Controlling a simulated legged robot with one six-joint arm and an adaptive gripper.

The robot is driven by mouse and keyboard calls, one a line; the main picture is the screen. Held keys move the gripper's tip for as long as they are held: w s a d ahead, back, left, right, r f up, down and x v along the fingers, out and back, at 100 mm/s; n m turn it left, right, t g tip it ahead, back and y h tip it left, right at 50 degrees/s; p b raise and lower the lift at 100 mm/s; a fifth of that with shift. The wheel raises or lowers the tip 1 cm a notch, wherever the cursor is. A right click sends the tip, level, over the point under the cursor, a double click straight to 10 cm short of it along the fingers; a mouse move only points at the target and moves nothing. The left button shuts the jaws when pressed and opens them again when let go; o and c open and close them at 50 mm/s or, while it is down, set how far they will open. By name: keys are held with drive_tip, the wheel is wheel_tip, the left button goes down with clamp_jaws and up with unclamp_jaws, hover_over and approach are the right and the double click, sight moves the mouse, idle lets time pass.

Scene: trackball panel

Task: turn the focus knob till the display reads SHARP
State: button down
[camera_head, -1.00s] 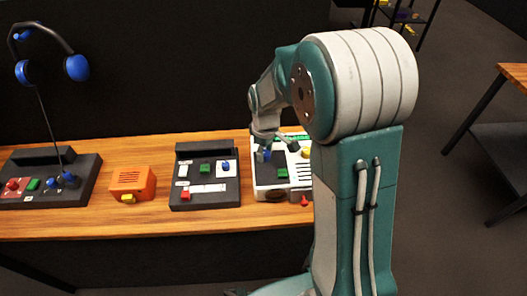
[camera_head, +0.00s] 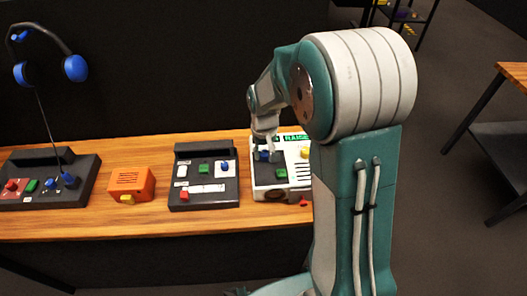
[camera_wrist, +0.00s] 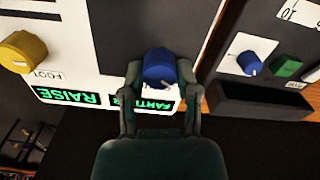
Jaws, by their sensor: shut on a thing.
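The blue knob (camera_wrist: 160,65) stands on the white panel (camera_wrist: 60,20). My gripper (camera_wrist: 160,72) is shut on it, with one finger on each side; my gripper also shows over the panel in the head view (camera_head: 271,148). Two green displays sit on the panel, upside down in the wrist view. One display (camera_wrist: 68,95) reads RAISE. The other display (camera_wrist: 124,101) starts with what looks like FARTH, and my finger hides its end. The knob's own label is mostly covered by my gripper.
A yellow knob (camera_wrist: 22,52) marked FOOT is on the same panel. Left of the panel on the wooden table (camera_head: 140,222) are a dark switch box (camera_head: 206,150), an orange box (camera_head: 131,181) and a dark console (camera_head: 85,185). A headset (camera_head: 74,68) hangs above that console.

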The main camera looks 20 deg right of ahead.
sight(264, 153)
drive_tip(key=shift+s+f, duration=0.15)
drive_tip(key=shift+s, duration=0.1)
drive_tip(key=shift+c, duration=1.7)
unclamp_jaws()
drive_tip(key=shift+w, duration=0.1)
drive_tip(key=shift+r, duration=0.4)
wheel_tip(264, 153, up, 11)
drive_tip(key=shift+r, duration=0.15)
